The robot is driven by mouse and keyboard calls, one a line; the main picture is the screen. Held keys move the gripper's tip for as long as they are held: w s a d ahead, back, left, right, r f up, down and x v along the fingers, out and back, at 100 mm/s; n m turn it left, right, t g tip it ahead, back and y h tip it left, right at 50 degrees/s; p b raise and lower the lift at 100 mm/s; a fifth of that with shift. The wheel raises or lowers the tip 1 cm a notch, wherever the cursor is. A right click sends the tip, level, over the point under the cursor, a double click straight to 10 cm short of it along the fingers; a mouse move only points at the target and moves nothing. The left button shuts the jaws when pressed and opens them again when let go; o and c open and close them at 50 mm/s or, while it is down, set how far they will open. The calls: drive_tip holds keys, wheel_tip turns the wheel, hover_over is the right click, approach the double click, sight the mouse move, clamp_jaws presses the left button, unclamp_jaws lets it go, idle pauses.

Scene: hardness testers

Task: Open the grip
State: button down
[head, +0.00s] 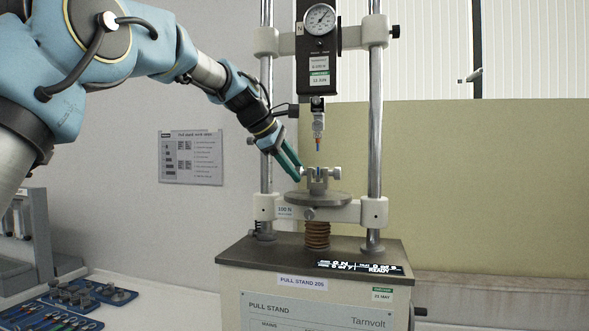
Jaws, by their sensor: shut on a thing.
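The grip (318,184), a small grey clamp, sits on the round plate (318,198) of the pull stand. A short round end (336,173) sticks out on its right side. A small blue piece shows between its jaws; whether they press on it is too small to tell. My gripper (296,174) reaches down from the upper left with its green fingers at the grip's left side. The fingers are shut on the grip's left knob, which they mostly hide. An upper holder (318,119) with a blue and orange tip hangs above the grip, apart from it.
The pull stand (320,292) has two upright columns (376,120) flanking the grip and a dial gauge (320,19) on top. A display (360,267) reads READY. A blue tray (70,300) with metal parts and tools lies at lower left. The right side is clear.

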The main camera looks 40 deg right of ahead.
drive_tip(key=shift+f+b, duration=0.15)
drive_tip(key=shift+b, duration=0.15)
drive_tip(key=shift+s+a+f+h+b, duration=0.1)
drive_tip(key=shift+f+h+b, duration=0.2)
drive_tip(key=shift+b, duration=0.8)
drive_tip(key=b, duration=0.2)
drive_tip(key=t+h+b, duration=0.1)
drive_tip(key=b, duration=0.2)
drive_tip(key=shift+a+f+m, duration=0.1)
drive_tip(key=shift+f+m, duration=0.2)
drive_tip(key=h+b, duration=0.1)
drive_tip(key=b, duration=0.4)
drive_tip(key=t+h+b, duration=0.1)
drive_tip(key=h+b, duration=0.1)
drive_tip(key=b, duration=0.3)
drive_tip(key=f+m+h+b, duration=0.1)
drive_tip(key=b, duration=0.4)
drive_tip(key=shift+s+a+t+h, duration=0.1)
drive_tip(key=shift+t+h, duration=0.2)
drive_tip(key=m+h+b, duration=0.1)
drive_tip(key=h+b, duration=0.2)
drive_tip(key=b, duration=0.8)
drive_tip(key=shift+f+t, duration=0.15)
drive_tip(key=shift+t, duration=0.25)
drive_tip(key=m+h+b, duration=0.1)
drive_tip(key=b, duration=0.3)
drive_tip(key=shift+h+b, duration=0.3)
drive_tip(key=shift+b, duration=0.1)
drive_tip(key=shift+r+b, duration=0.3)
drive_tip(key=shift+b, duration=0.3)
